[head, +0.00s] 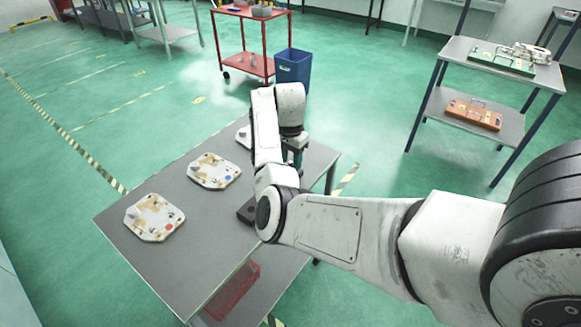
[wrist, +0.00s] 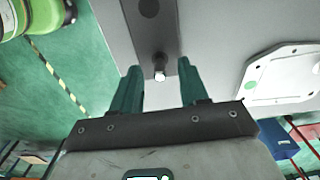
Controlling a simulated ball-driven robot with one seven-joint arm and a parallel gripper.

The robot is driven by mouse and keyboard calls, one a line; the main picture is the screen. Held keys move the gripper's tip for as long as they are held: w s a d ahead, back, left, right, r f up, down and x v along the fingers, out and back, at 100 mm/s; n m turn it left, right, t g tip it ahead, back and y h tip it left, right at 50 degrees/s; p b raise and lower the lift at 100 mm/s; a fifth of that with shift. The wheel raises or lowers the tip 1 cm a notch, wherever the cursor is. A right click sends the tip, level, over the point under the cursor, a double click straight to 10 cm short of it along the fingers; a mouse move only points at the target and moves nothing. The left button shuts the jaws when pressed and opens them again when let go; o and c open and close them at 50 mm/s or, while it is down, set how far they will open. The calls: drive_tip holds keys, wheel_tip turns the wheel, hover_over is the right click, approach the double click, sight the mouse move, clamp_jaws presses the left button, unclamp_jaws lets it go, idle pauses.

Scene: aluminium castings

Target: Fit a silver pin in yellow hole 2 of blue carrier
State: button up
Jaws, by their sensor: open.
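My gripper (wrist: 160,72) is open, with its two green fingers apart. A small pin with a bright silver end (wrist: 159,75) shows between the fingertips, with space on both sides. It stands on a dark grey block (wrist: 147,28), which also shows beside my arm in the head view (head: 246,214). The carrier with a blue dot (head: 205,165) lies on the grey table, left of my arm. Its holes and their colours are too small to tell. My gripper is mostly hidden behind my arm in the head view.
A red-dot carrier (head: 146,213) lies nearer on the table (head: 203,252). A green-dot carrier (wrist: 290,62) lies right of the block in the wrist view. A red basket (head: 233,290) sits below the table's front edge. Bare tabletop lies between carriers and block.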

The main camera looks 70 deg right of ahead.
drive_tip(key=shift+f, duration=0.95)
clamp_jaws()
